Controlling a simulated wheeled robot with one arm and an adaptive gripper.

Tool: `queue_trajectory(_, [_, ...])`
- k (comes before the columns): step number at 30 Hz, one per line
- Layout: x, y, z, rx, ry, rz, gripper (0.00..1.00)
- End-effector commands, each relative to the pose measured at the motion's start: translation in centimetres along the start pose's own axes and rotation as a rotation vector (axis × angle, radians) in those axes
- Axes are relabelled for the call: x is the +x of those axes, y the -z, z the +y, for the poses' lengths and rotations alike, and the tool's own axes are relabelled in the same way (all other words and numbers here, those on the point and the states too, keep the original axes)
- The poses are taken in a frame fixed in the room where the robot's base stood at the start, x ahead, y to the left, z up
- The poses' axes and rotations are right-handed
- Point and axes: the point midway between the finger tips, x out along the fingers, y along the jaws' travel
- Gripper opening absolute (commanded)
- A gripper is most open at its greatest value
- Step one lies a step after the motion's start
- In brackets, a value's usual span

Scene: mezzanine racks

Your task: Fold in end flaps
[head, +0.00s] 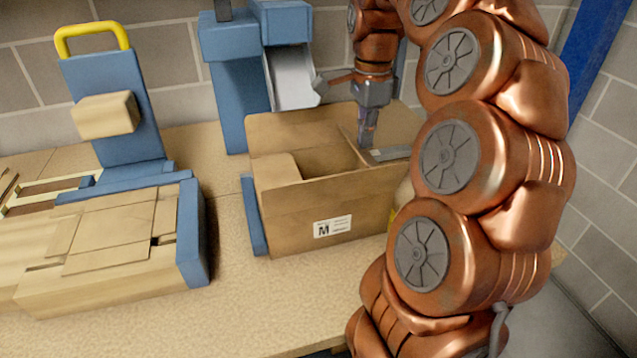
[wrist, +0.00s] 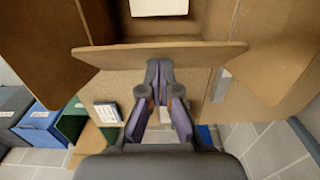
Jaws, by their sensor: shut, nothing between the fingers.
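An open cardboard box (head: 325,225) stands on the bench, with its front and back long sides standing up. At its left end a tan panel (head: 277,170) lies inward, lower than the long sides. My gripper (head: 367,142) points down at the box's right end, beside a tilted end flap (head: 350,140). In the wrist view my gripper (wrist: 159,68) has its fingertips together, close to the near end flap (wrist: 160,53); I cannot tell whether they touch. Long flaps spread at left (wrist: 45,45) and right (wrist: 270,55). A white sheet (wrist: 160,6) shows inside the box.
A blue fixture (head: 228,85) with a grey chute (head: 292,78) stands behind the box. A blue stand with a yellow handle (head: 92,38) and a flat closed carton (head: 105,235) are at left. Bench (head: 270,305) in front is clear. Bins (wrist: 38,122) show below.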

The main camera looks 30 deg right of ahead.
Motion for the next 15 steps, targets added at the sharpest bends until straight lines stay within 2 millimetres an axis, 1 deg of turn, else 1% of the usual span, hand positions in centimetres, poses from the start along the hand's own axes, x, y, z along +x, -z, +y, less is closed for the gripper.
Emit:
queue_trajectory(9, [-0.1, 0.0, 0.0, 0.000, 0.000, 0.000, 0.00])
queue_trajectory(15, [-1.2, 0.1, -0.1, 0.001, 0.001, 0.001, 0.00])
